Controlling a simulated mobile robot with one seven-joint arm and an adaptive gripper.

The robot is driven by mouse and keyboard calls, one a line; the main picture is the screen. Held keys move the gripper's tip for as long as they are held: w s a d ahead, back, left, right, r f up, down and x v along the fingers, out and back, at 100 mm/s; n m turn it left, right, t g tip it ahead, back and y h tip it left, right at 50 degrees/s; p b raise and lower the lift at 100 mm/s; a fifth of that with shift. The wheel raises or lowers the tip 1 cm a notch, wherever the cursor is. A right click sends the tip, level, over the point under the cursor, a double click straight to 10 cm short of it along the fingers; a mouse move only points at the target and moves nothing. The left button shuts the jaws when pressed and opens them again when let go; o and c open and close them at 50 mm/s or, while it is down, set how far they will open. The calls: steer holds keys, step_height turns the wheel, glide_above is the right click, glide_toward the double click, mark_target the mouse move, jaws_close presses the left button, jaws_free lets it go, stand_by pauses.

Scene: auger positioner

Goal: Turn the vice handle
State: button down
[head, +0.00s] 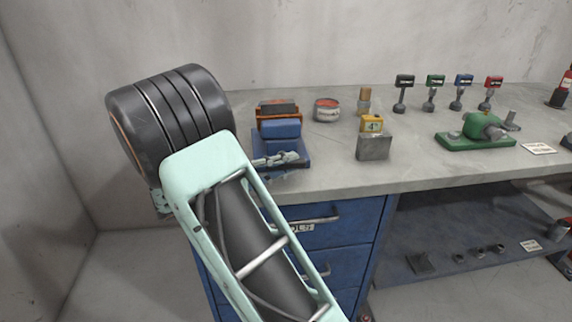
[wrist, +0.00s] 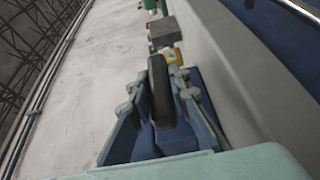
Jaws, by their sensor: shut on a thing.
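The blue vice (head: 281,130) stands at the left end of the bench, near its front edge. Its blue body also shows in the wrist view (wrist: 176,140), beyond and below the fingers. My gripper (head: 283,160) is at the front of the vice, with its grey fingers low beside it. In the wrist view my gripper (wrist: 158,98) has one finger on each side of a dark upright bar, which looks like the vice handle (wrist: 160,88), and is shut on it. In the head view the handle is hidden by the gripper and arm.
A grey block (head: 374,148) and a yellow box (head: 372,124) stand to the right of the vice. An orange-and-black item (head: 278,109) and a round tin (head: 327,110) are behind. A green machine (head: 482,130) is farther right. Blue drawers (head: 318,238) are below the bench.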

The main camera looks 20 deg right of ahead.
steer(key=m+y, duration=0.1)
steer(key=y, duration=0.2)
steer(key=shift+r+y, duration=0.1)
steer(key=shift+y, duration=0.2)
steer(key=m+y, duration=0.1)
steer(key=y, duration=0.2)
steer(key=shift+t+p, duration=0.3)
steer(key=m+y+p, duration=0.1)
steer(key=y, duration=0.3)
steer(key=shift+m+t+y+p, duration=0.35)
steer(key=shift+t+y, duration=0.15)
steer(key=shift+y, duration=0.5)
steer(key=c, duration=1.8)
jaws_free()
